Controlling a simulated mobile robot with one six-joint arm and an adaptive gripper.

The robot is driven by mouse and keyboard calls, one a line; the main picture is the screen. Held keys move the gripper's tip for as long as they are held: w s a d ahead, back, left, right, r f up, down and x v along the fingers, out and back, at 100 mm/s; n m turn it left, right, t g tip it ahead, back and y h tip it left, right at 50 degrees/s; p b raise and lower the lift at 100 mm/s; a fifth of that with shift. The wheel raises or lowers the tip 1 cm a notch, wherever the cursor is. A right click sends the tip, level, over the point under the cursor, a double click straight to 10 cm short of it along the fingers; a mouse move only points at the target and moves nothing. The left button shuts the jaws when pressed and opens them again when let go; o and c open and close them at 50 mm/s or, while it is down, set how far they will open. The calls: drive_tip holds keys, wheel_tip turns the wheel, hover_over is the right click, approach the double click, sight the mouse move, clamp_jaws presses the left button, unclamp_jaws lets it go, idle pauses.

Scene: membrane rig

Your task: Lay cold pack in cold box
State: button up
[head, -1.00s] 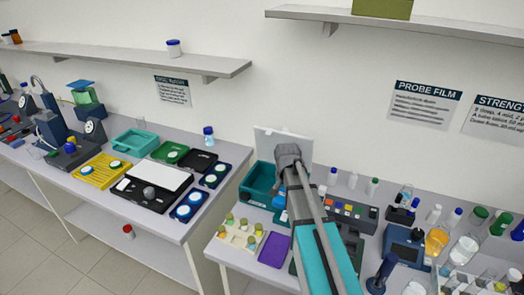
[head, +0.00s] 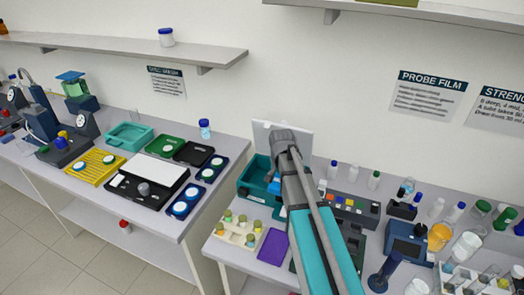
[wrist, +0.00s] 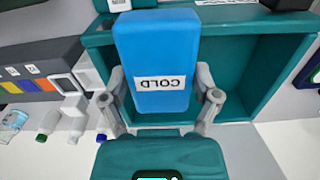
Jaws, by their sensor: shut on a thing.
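The cold pack (wrist: 158,60) is a blue block with a white "COLD" label, upside down in the wrist view. My gripper (wrist: 160,105) has one finger on each side of it and is shut on it. The cold box is a teal open box; its wall (wrist: 262,40) shows behind and to the right of the pack in the wrist view. In the head view the cold box (head: 250,182) stands at the back left of the right bench with its pale lid raised (head: 262,134). My arm hides much of the pack (head: 275,188) and part of the box there.
A grey device with coloured buttons (head: 352,207) stands right of the box. A rack with several capped vials (head: 238,230) and a purple plate (head: 273,246) lie in front. Several bottles stand at the right. A gap separates the two benches.

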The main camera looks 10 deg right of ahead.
drive_tip(key=shift+w, duration=0.1)
wheel_tip(320, 180, up, 6)
drive_tip(key=p, duration=0.6)
hover_over(261, 183)
drive_tip(key=shift+w+f+n, duration=0.1)
drive_tip(key=shift+w+n, duration=0.05)
drive_tip(key=shift+n, duration=0.15)
drive_tip(key=shift+f, duration=0.15)
drive_tip(key=shift+f+b, duration=6.95)
drive_tip(key=shift+b, duration=0.25)
drive_tip(key=o, duration=0.9)
drive_tip(key=shift+c, duration=0.2)
drive_tip(key=shift+r, duration=0.25)
